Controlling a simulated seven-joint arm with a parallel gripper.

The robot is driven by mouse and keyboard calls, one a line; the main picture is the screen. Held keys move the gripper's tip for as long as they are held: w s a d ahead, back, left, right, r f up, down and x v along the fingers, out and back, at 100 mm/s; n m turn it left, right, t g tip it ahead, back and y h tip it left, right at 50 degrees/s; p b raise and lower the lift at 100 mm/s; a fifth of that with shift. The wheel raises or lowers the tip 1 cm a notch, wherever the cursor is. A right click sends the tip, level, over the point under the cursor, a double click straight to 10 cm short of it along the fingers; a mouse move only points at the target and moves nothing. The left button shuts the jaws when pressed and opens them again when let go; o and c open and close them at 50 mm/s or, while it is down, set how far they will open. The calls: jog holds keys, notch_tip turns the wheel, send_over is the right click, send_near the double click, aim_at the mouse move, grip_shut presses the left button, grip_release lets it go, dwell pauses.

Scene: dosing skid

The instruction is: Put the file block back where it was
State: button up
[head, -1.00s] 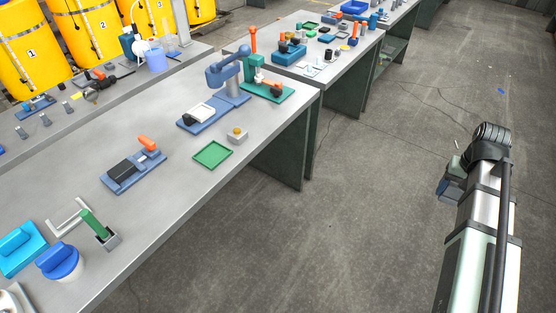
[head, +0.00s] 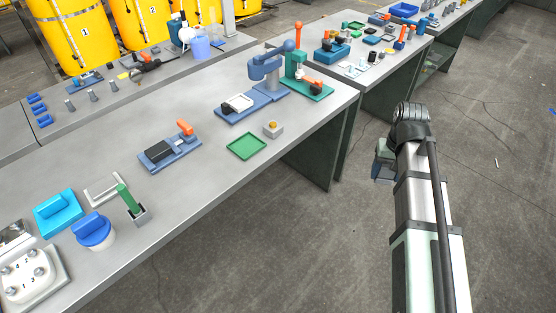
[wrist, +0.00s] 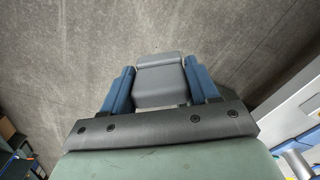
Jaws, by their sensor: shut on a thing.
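My gripper (wrist: 160,72) shows in the wrist view with its two blue fingers on either side of a grey block, shut on it. I take this to be the file block (wrist: 161,85); it has a stepped, rounded top edge. No spot on the bench is clearly marked as the block's place.
The grey workbench (head: 215,185) carries a green tray (head: 246,146), a blue fixture with an orange handle (head: 170,150), a blue-lidded pot (head: 93,232), a green-handled tool in a holder (head: 128,198) and a cyan block (head: 58,212). Open floor lies right of the bench edge.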

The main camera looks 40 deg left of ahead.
jog(key=s+a+r+n, duration=0.1)
jog(key=s+a+n, duration=0.2)
jog(key=s+a, duration=0.75)
jog(key=s+a+r+n, duration=0.1)
jog(key=s+a+n, duration=0.1)
jog(key=s+a, duration=0.9)
jog(key=s+a+n, duration=0.3)
jog(key=s+a, duration=0.3)
jog(key=a, duration=1)
jog(key=a+n, duration=0.3)
jog(key=a, duration=0.5)
jog(key=shift+w+d+f, duration=0.1)
jog(key=shift+d+f, duration=0.05)
jog(key=shift+f, duration=1.95)
jog(key=shift+d+f, duration=0.1)
jog(key=shift+f, duration=2)
jog(key=shift+f, duration=0.1)
jog(key=o, duration=1)
notch_tip(320, 180, up, 12)
jog(key=shift+r, duration=0.1)
